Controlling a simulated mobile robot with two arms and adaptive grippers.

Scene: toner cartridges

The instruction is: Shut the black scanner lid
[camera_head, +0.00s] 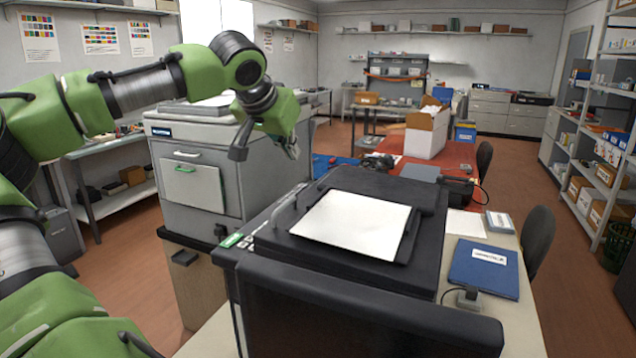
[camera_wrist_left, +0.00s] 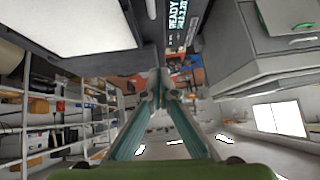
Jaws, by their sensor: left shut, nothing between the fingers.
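The black scanner (camera_head: 345,315) stands on the near table, with its lid (camera_head: 410,190) on top. The lid looks flat or nearly flat; I cannot tell whether a gap remains under it. A white sheet (camera_head: 352,222) lies on its top face. A small lit control panel (camera_head: 240,238) is on the left edge. In the left wrist view, the sheet (camera_wrist_left: 85,25) and the READY display (camera_wrist_left: 178,25) show at the top. My left gripper (camera_head: 238,154) is shut and empty, above and left of the scanner, apart from it. My right gripper is out of view.
A large grey machine (camera_head: 190,185) stands left of the scanner. A blue binder (camera_head: 484,268) and a small device (camera_head: 468,298) lie on the table to the right. A white box (camera_head: 427,132) stands on the red surface behind. Free air lies above the scanner.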

